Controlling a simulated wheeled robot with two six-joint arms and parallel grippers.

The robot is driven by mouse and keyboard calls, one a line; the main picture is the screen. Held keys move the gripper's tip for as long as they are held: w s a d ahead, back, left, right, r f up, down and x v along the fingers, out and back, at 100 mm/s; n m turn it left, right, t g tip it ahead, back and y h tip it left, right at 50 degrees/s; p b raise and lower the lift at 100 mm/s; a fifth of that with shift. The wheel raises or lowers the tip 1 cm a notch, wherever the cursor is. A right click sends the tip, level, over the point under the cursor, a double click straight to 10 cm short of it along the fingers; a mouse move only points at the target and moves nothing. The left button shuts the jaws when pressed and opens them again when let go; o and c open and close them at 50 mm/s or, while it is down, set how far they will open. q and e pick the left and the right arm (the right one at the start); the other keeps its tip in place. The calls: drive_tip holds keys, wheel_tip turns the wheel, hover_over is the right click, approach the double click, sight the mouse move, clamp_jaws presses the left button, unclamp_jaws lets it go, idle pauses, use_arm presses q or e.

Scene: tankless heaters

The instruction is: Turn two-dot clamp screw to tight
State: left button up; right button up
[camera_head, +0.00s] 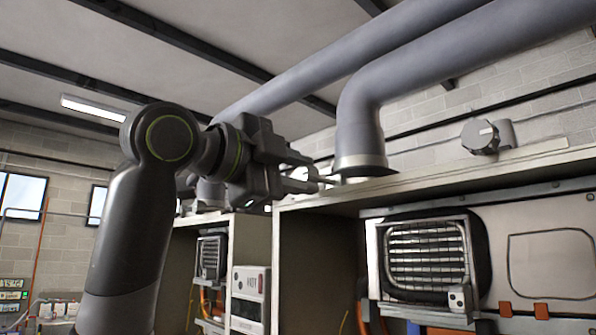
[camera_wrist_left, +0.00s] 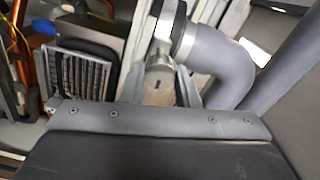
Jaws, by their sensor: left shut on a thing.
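My left gripper (camera_head: 316,180) reaches from the left to the collar at the foot of the near grey vent pipe (camera_head: 362,130). Its fingers are shut on the clamp screw, which shows only as a small thin piece beside the pipe collar (camera_head: 362,166). In the left wrist view, a round metal screw head (camera_wrist_left: 158,82) with a dark slot mark lies between the fingers, beside the clamp band on the pipe (camera_wrist_left: 185,35). I cannot make out dots on it, nor how tight it is. My right gripper is not in view.
The pipe rises from the top of a heater cabinet (camera_head: 430,195) and bends right. A second pipe (camera_head: 300,75) runs behind my left arm. A small grey device (camera_head: 480,137) sits farther right on the top. A finned heat exchanger (camera_head: 425,255) shows in the open front.

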use_arm(q)
drive_tip(key=shift+m, duration=2.2)
drive_tip(key=o, duration=1)
drive_tip(key=shift+s+f, duration=0.1)
